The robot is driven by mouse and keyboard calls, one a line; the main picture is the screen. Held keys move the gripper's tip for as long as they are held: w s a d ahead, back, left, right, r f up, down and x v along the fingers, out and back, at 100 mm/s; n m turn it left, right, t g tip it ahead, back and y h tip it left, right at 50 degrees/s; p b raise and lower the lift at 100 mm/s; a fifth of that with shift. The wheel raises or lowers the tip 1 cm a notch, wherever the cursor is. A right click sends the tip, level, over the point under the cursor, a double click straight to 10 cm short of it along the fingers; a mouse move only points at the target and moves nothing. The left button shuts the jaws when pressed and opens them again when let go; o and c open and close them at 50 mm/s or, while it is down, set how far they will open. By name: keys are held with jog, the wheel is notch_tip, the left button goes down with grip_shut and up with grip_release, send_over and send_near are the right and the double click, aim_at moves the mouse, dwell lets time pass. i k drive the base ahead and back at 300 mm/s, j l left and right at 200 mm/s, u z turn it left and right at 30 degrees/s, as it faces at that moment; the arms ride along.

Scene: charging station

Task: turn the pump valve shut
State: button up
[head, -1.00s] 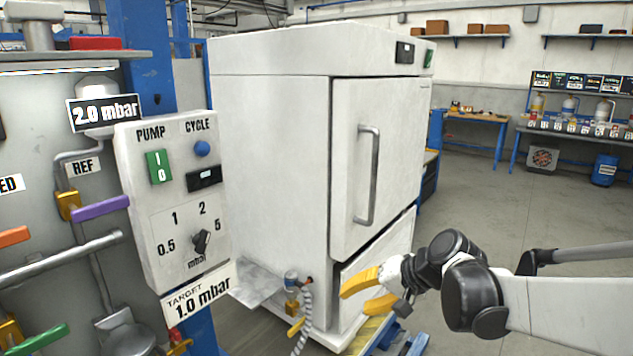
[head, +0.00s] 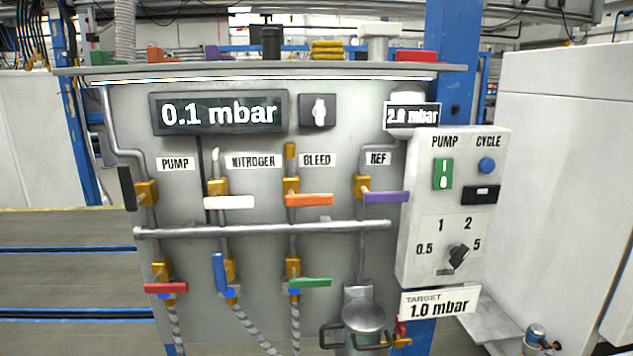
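The pump valve (head: 147,193) is a brass valve at the upper left of the grey panel (head: 260,310), beside the PUMP label (head: 175,163). Its black handle (head: 127,188) stands upright, roughly in line with the vertical pipe it sits on. The large display (head: 219,114) reads 0.1 mbar. My gripper is out of view.
Valves with white (head: 230,202), orange (head: 309,200) and purple (head: 386,197) handles share the row, all level. Below are red (head: 166,288), blue (head: 219,271) and green (head: 310,282) handles. A control box (head: 450,207) and white cabinet (head: 560,180) stand right.

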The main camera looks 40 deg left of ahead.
aim_at(131, 200)
jog(key=u, duration=2.6)
